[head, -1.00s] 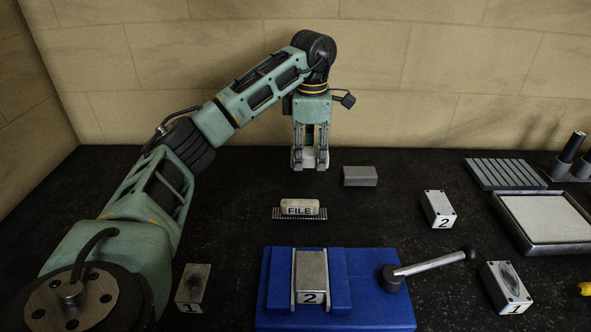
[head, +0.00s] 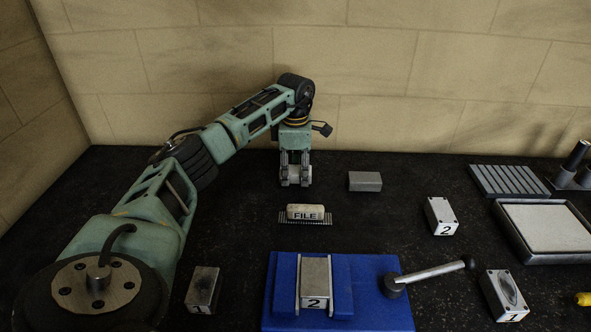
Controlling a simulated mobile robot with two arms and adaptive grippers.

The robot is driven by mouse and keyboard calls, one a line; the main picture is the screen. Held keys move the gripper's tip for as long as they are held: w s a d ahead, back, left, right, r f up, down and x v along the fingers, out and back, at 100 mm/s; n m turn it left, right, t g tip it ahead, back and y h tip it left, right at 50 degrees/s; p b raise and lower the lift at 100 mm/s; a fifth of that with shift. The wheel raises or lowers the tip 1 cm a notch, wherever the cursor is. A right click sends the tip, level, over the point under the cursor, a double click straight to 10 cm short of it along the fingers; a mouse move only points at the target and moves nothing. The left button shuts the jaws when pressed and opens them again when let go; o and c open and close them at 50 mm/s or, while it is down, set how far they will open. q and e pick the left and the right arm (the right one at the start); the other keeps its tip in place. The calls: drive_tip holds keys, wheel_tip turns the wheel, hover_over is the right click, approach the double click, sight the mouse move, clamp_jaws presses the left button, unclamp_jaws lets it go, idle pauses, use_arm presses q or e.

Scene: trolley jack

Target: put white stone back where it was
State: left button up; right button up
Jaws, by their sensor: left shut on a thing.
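My left gripper (head: 295,175) is at the back of the black bench, fingers pointing down. It is shut on a small pale block, the white stone (head: 295,176), which shows between the fingertips and is partly hidden by them. The stone is at or very near the bench top; I cannot tell whether it touches. My right gripper is not in view.
A blue vise base (head: 376,298) holds a block marked 2 (head: 315,277), with a lever (head: 432,270) at its right. Other marked blocks (head: 203,289) (head: 440,215) (head: 504,294) lie around it. A pale-filled tray (head: 513,245) and a ribbed plate (head: 508,180) stand at right.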

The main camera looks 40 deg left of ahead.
sight(295, 170)
use_arm(q)
drive_tip(key=shift+f, duration=0.1)
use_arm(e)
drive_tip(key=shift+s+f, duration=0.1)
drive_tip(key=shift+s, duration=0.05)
use_arm(q)
drive_tip(key=o, duration=0.9)
drive_tip(key=shift+o, duration=1)
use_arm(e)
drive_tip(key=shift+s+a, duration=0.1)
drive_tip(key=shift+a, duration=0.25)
use_arm(q)
wheel_tip(295, 170, up, 12)
drive_tip(key=b, duration=0.2)
drive_tip(key=shift+r, duration=0.2)
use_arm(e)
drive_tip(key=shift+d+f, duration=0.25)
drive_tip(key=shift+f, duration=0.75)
